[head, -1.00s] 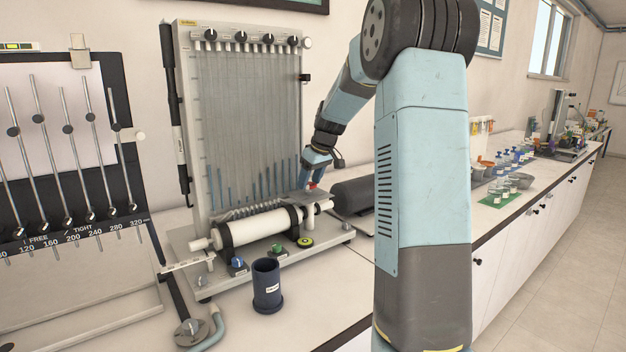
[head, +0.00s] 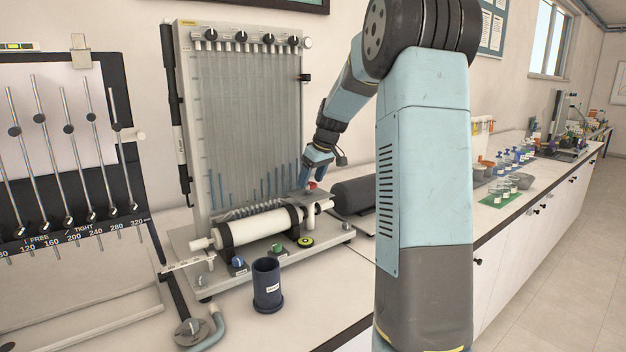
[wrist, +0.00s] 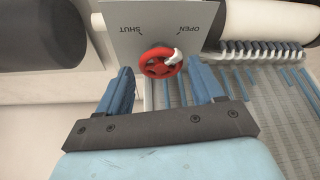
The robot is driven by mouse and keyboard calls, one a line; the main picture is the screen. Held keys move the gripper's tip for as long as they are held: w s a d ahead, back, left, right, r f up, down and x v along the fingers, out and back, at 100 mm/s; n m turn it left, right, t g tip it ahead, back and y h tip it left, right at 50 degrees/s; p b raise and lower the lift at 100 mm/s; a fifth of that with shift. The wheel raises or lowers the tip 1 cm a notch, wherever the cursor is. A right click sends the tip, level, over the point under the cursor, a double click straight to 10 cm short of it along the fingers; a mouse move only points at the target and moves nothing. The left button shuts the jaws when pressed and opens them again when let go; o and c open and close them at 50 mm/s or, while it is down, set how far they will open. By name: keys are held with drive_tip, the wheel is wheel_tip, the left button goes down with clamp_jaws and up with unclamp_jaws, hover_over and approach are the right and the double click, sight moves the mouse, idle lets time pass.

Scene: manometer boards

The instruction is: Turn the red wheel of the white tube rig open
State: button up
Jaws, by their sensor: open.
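The red wheel (wrist: 158,64) sits on a grey plate (wrist: 125,28) marked SHUT at left and OPEN at right, both upside down in the wrist view. A white mark on the wheel's rim lies at its upper right, on the OPEN side. My gripper (wrist: 162,75) is open, its blue fingers to the left and right of the wheel; whether they touch it I cannot tell. In the head view my gripper (head: 308,182) reaches down at the right end of the white tube rig (head: 252,227), where a bit of red wheel (head: 312,185) shows.
A tall tube board (head: 245,120) stands behind the white tube. A dark cylinder (head: 353,193) lies close at right. A dark blue cup (head: 267,285) stands in front. Another tilted-tube board (head: 70,130) is at left.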

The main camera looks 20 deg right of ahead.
drive_tip(key=v, duration=1.3)
drive_tip(key=shift+s, duration=0.1)
drive_tip(key=s+a+f+m+h, duration=0.1)
drive_tip(key=s+a, duration=0.4)
drive_tip(key=s, duration=0.3)
drive_tip(key=s+a+m+t, duration=0.1)
drive_tip(key=s+a, duration=0.5)
drive_tip(key=s, duration=0.3)
drive_tip(key=s+a+f+m+h, duration=0.1)
drive_tip(key=s+a, duration=0.4)
drive_tip(key=s, duration=0.3)
drive_tip(key=s+a+f+m, duration=0.1)
drive_tip(key=s+f, duration=0.5)
drive_tip(key=s, duration=0.4)
drive_tip(key=shift+a+m+t, duration=0.3)
